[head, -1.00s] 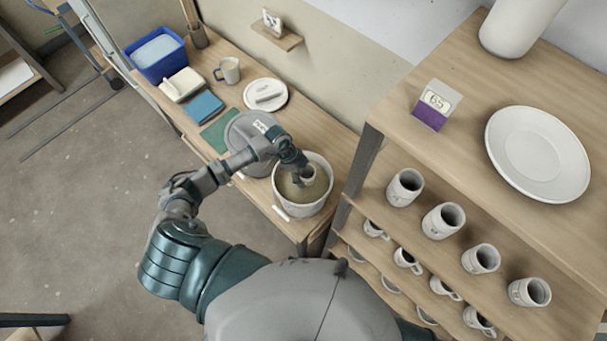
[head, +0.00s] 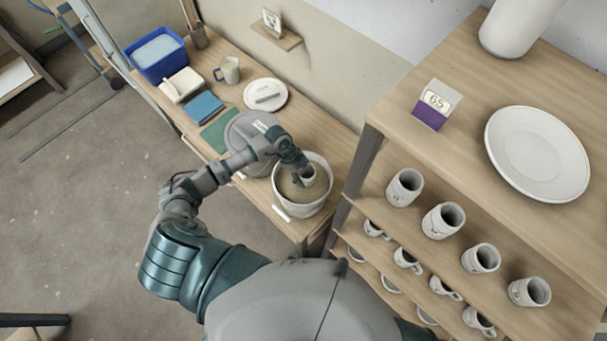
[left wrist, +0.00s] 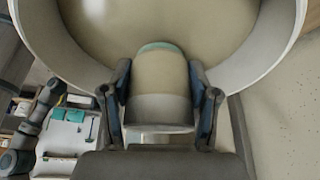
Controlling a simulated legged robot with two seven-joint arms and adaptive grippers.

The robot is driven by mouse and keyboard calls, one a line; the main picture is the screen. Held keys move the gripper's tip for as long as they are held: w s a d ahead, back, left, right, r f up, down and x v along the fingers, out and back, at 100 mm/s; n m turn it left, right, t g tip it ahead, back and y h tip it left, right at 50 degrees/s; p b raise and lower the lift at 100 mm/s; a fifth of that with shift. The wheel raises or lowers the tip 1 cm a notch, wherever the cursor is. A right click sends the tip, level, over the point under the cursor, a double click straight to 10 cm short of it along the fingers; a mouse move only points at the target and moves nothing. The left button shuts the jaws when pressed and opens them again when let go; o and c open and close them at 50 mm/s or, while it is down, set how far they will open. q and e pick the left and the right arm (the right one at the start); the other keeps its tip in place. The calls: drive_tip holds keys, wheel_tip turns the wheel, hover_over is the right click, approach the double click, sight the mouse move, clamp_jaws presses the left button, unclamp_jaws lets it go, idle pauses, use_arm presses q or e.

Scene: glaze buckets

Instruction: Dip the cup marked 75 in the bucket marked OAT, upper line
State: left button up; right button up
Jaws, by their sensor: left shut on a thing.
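My left gripper (head: 300,178) is shut on a cup (head: 309,174), inside the rim of an open white bucket (head: 318,205) of beige glaze. In the left wrist view the cup (left wrist: 160,108) sits between both fingers, beige over most of its side with a grey band at the near end and a teal edge at the far end. The glaze (left wrist: 215,30) fills the view behind it. How deep the cup sits in the glaze is not clear. No number on the cup and no readable name on this bucket shows. My right gripper is out of view.
A lidded grey bucket (head: 240,132) stands beside the open one. Plate (head: 266,94), mug (head: 229,70), cloths (head: 203,106) and blue tub (head: 157,55) stand farther along the bench. The right shelf holds several cups (head: 443,221), a 65 card (head: 437,104) and a large plate (head: 537,153).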

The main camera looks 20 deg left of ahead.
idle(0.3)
use_arm(q)
wheel_tip(320, 180, up, 7)
drive_tip(key=p, duration=0.6)
drive_tip(key=shift+r, duration=0.35)
